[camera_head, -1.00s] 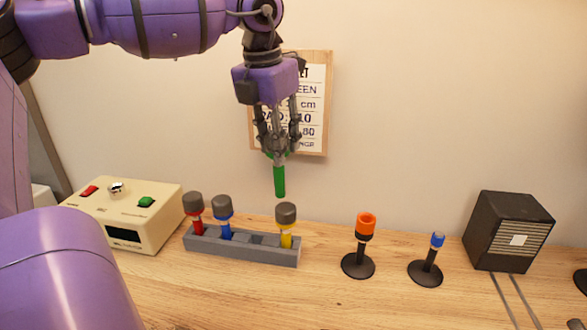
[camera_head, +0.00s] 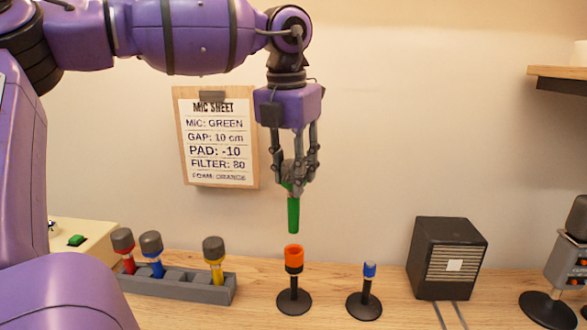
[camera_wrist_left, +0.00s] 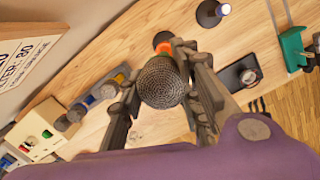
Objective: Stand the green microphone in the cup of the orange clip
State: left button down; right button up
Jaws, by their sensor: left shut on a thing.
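The green microphone (camera_head: 293,215) hangs upright, handle down, from my left gripper (camera_head: 298,180), which is shut on it near the grey head. In the left wrist view the mesh head (camera_wrist_left: 160,82) sits between the fingers of my left gripper (camera_wrist_left: 165,100). The orange clip (camera_head: 294,260) is a cup on a black stand with a round base. In the head view the handle's lower end shows just above the cup, apart from it. In the left wrist view only a bit of orange (camera_wrist_left: 163,38) shows behind the mesh head. My right gripper is not in view.
A blue-topped stand (camera_head: 367,285) is right of the orange clip. A grey rack (camera_head: 190,288) with red, blue and yellow microphones is at left. A black speaker (camera_head: 440,258) stands further right. A mic sheet (camera_head: 216,140) hangs on the wall.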

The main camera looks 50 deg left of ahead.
pick_arm(q)
jog(key=shift+f, duration=3.5)
jog(key=c, duration=1.2)
grip_release()
jog(key=shift+d, duration=0.1)
jog(key=r, duration=0.4)
jog(key=s+r, duration=0.1)
jog(key=r, duration=0.7)
jog(key=shift+s+d+b, duration=0.15)
jog(key=shift+d+b, duration=0.15)
jog(key=shift+f, duration=0.15)
